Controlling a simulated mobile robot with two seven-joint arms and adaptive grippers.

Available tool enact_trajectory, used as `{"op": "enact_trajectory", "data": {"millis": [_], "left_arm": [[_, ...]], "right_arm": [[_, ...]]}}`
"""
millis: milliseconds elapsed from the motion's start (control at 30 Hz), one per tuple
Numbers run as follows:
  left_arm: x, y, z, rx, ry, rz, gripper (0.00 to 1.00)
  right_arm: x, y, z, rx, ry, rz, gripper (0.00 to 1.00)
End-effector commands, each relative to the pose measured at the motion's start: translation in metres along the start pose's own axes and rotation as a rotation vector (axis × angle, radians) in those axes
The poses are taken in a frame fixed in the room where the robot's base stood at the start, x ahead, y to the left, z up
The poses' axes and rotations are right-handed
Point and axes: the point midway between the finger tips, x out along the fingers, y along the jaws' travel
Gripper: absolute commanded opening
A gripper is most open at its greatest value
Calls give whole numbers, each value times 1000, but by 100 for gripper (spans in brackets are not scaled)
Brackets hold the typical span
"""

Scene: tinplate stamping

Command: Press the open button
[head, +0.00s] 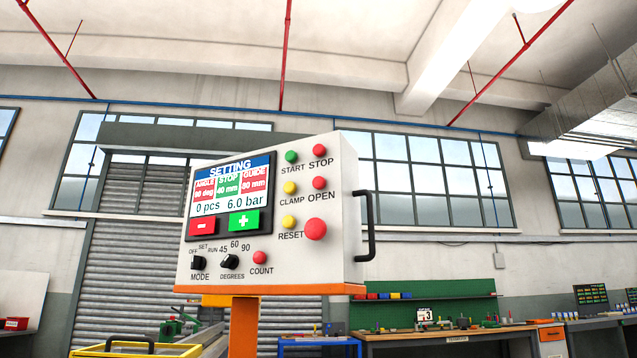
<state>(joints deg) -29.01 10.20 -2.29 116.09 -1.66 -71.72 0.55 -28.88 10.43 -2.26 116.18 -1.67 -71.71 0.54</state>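The open button is a small red round button (320,183) on the right part of a white control panel (347,200). The word OPEN stands just below it. A yellow button (290,188) labelled CLAMP is to its left, and the red STOP button (319,150) is above it. A larger red button (315,229) without a readable label sits below it. Neither of my grippers is in view, and nothing covers the panel's buttons.
The panel stands on an orange post (244,325) and has a black handle (368,225) on its right side. Its screen (230,187) shows SETTING. A yellow-framed cart (135,350) is at the lower left. A workbench (450,336) stands behind at the right.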

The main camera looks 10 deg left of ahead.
Motion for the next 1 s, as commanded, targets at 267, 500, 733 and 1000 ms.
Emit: {"op": "enact_trajectory", "data": {"millis": [267,500,733,1000], "left_arm": [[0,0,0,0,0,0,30],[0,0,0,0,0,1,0],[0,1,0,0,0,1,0],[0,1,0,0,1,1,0]], "right_arm": [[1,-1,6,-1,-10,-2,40],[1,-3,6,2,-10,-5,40],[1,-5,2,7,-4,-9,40],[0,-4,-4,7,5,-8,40]]}}
